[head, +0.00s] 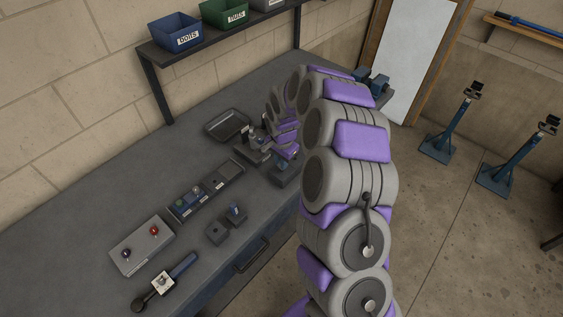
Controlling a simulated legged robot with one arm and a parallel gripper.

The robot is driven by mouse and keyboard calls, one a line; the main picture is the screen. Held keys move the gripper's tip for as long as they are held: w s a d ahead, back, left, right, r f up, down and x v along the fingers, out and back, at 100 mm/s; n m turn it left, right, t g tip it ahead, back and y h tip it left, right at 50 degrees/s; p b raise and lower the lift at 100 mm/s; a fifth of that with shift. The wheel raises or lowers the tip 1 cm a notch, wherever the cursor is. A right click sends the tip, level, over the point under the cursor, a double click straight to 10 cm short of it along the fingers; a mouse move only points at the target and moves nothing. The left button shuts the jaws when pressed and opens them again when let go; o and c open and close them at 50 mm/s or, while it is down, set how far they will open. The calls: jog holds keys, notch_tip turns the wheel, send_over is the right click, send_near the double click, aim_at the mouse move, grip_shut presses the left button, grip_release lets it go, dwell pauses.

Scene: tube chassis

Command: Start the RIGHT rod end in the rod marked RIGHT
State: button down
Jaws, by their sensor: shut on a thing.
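My gripper (257,146) is at the far part of the workbench, small in the head view and partly covered by my own arm. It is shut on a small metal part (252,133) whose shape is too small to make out. A blue-grey block (284,172) stands just in front of the gripper, near the bench edge. I cannot tell whether the held part touches anything. No RIGHT marking is readable, and I cannot make out the rod marked RIGHT.
An empty-looking dark tray (228,126) lies behind the gripper. A shelf above carries bins of bolts (176,33) and nuts (225,13).

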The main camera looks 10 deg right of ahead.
jog(key=shift+s+r+p, duration=0.15)
jog(key=shift+r+p, duration=0.2)
jog(key=shift+r, duration=1.6)
